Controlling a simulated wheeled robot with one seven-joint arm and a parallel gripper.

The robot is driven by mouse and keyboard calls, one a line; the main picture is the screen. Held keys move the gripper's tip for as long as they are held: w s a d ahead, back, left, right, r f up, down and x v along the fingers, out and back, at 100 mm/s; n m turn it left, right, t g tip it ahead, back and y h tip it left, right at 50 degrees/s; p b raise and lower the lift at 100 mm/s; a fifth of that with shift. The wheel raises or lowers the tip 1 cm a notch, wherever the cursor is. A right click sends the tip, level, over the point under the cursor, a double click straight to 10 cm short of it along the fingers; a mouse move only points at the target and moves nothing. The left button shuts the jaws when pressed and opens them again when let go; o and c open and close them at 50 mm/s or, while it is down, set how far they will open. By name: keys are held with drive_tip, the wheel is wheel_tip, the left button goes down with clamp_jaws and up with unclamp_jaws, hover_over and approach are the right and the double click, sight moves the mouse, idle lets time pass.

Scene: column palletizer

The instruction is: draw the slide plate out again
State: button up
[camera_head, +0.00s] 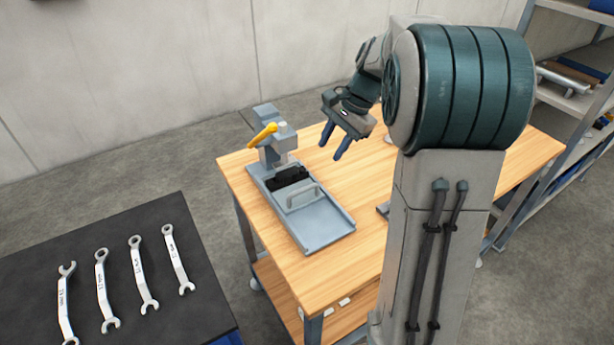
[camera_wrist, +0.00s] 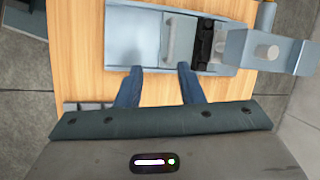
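The slide plate (camera_head: 299,196) is a grey plate with a raised bar handle (camera_head: 303,196). It sits in a long grey tray-like base (camera_head: 326,231) on the wooden table, beside a black part at the foot of a press with a yellow lever (camera_head: 263,135). In the wrist view the plate (camera_wrist: 183,42) and its handle (camera_wrist: 170,40) lie just beyond my fingers. My gripper (camera_head: 334,146) is open and empty, above the table to the right of the base. In the wrist view its two blue fingers (camera_wrist: 158,70) are spread apart with nothing between them.
A black-topped table (camera_head: 130,250) with several wrenches stands at the left. Shelving (camera_head: 570,90) stands at the right. The wooden table (camera_head: 350,185) is clear between the base and my arm. The press column (camera_wrist: 268,52) rises at the right in the wrist view.

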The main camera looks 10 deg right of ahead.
drive_tip(key=w+d+f+m, duration=0.2)
drive_tip(key=w+f, duration=0.1)
drive_tip(key=w, duration=0.1)
drive_tip(key=p, duration=0.1)
approach(308, 187)
drive_tip(key=shift+y, duration=0.4)
drive_tip(key=x, duration=0.8)
drive_tip(key=shift+d+f, duration=0.1)
drive_tip(key=shift+d, duration=0.2)
clamp_jaws()
drive_tip(key=shift+d, duration=0.1)
